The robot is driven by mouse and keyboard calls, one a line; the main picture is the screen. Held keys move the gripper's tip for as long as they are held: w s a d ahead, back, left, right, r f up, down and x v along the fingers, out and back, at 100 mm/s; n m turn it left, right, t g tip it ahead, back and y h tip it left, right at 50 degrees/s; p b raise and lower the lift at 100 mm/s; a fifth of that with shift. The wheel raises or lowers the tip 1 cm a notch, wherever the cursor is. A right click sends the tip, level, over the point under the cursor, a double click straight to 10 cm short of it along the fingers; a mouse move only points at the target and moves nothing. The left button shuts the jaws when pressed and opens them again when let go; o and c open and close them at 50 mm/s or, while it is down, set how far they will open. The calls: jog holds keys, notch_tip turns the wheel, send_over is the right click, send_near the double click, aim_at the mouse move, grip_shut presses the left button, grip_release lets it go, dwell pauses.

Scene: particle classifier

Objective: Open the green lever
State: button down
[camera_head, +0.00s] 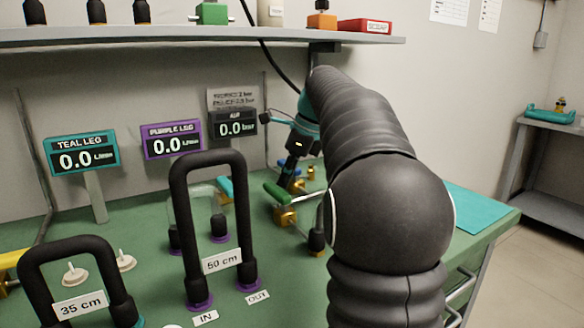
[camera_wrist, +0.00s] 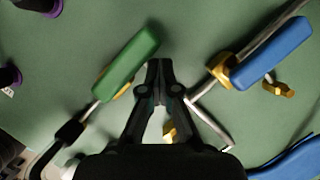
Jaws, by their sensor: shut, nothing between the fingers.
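The green lever (camera_wrist: 126,64) shows in the wrist view just left of my gripper (camera_wrist: 160,66), on a brass valve body with a metal pipe running to the lower left. My gripper is shut and empty, its fingertips beside the lever with a small gap in the picture. Whether they touch cannot be told. In the head view the green lever (camera_head: 277,193) sits on its brass valve (camera_head: 285,216) on the green bench, and my gripper (camera_head: 288,180) is just right of it, low over the bench and partly dark.
A blue lever (camera_wrist: 272,52) on a brass valve lies to the right in the wrist view. A teal lever (camera_head: 226,189) stands left of the green one. The tall 50 cm hose loop (camera_head: 208,160) rises in front. A shelf (camera_head: 200,38) overhangs the back.

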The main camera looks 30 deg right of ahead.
jog(key=d, duration=0.3)
jog(key=shift+w+d, duration=0.1)
jog(key=shift+d, duration=0.25)
jog(key=d+r, duration=0.4)
jog(key=r, duration=0.5)
jog(key=shift+r, duration=0.15)
